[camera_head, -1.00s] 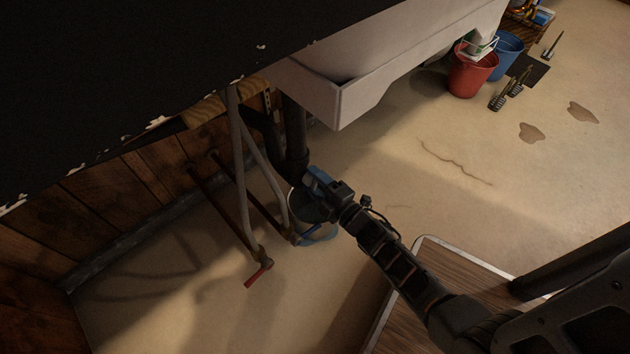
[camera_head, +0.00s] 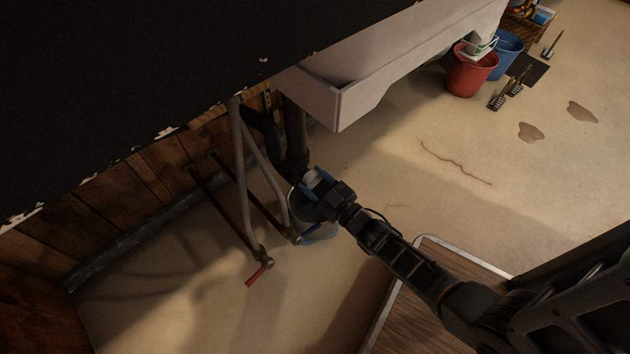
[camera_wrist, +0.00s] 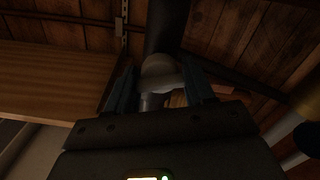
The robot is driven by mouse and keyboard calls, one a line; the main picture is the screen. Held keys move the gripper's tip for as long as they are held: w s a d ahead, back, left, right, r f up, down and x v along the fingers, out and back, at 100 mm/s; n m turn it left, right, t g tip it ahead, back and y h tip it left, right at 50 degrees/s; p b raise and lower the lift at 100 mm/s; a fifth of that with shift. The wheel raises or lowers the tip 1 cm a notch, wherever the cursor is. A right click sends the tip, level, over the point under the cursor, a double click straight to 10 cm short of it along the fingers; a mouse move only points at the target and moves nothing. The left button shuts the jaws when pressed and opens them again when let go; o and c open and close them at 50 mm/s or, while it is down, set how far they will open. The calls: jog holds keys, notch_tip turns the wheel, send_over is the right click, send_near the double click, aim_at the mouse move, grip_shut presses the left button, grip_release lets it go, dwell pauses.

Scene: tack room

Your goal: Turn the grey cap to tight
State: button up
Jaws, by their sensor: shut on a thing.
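The grey cap (camera_head: 312,179) is a small pale piece at the dark drain pipe (camera_head: 294,135) under the sink. My gripper (camera_head: 316,183) reaches it from the lower right, with its blue fingers on either side. In the wrist view the cap (camera_wrist: 160,68) is a pale rounded shape between the two fingers (camera_wrist: 158,84), in front of the dark pipe. My gripper is shut on it. The fingers hide part of the cap, and I see no mark that tells how tight it is.
A white sink (camera_head: 340,102) hangs just above my gripper. Grey hoses (camera_head: 241,165) and valves with a red handle (camera_head: 258,274) and a blue handle stand to the left. A bucket (camera_head: 322,232) is below. Open floor lies right, beyond a wooden-topped piece (camera_head: 455,262).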

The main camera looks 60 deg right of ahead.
jog(key=shift+m, duration=1.9)
jog(key=o, duration=1)
jog(key=shift+o, duration=0.2)
jog(key=p+v, duration=0.1)
jog(key=v, duration=0.6)
jog(key=shift+s+p, duration=0.4)
jog(key=shift+a, duration=0.1)
